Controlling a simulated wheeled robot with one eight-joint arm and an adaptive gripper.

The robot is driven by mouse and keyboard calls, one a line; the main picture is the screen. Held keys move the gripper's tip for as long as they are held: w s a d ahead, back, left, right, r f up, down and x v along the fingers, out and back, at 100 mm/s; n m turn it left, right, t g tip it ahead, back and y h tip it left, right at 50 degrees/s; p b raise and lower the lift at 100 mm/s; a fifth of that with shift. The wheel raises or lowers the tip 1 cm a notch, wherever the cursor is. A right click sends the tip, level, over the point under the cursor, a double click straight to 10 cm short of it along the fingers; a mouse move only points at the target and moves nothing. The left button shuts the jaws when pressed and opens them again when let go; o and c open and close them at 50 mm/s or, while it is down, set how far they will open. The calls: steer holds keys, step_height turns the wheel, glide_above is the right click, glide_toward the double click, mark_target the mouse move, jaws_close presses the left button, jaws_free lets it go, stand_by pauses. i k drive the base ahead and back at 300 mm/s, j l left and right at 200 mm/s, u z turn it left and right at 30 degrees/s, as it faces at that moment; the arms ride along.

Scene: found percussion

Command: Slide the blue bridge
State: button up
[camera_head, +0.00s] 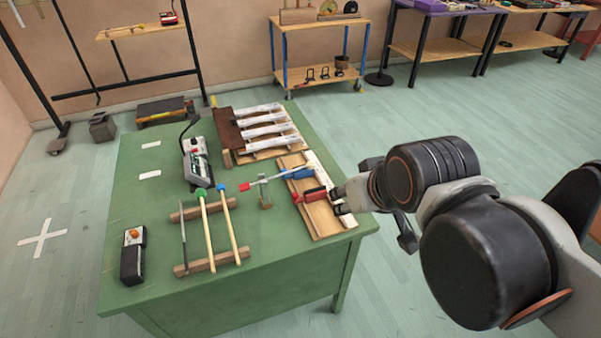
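The blue bridge (297,173) is a small blue piece. It lies across the far part of a flat wooden board (323,218) near the right edge of the green table. A red piece (312,195) lies across the same board, nearer to me. My gripper (339,201) comes in from the right, over the board's right side. Its two dark fingertips look apart, with nothing seen between them. It is just right of the red piece and nearer to me than the blue bridge. Whether it touches the red piece or the board cannot be told.
The green table (250,300) also holds a rack of pale bars (265,130), a grey device (198,165), sticks on wooden rails (208,263) and a black box (133,255). A thin red-tipped stick (262,181) on a small stand reaches close to the blue bridge.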

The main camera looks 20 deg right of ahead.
mark_target(303, 173)
steer(key=i+j+u, duration=0.65)
steer(key=i, duration=0.2)
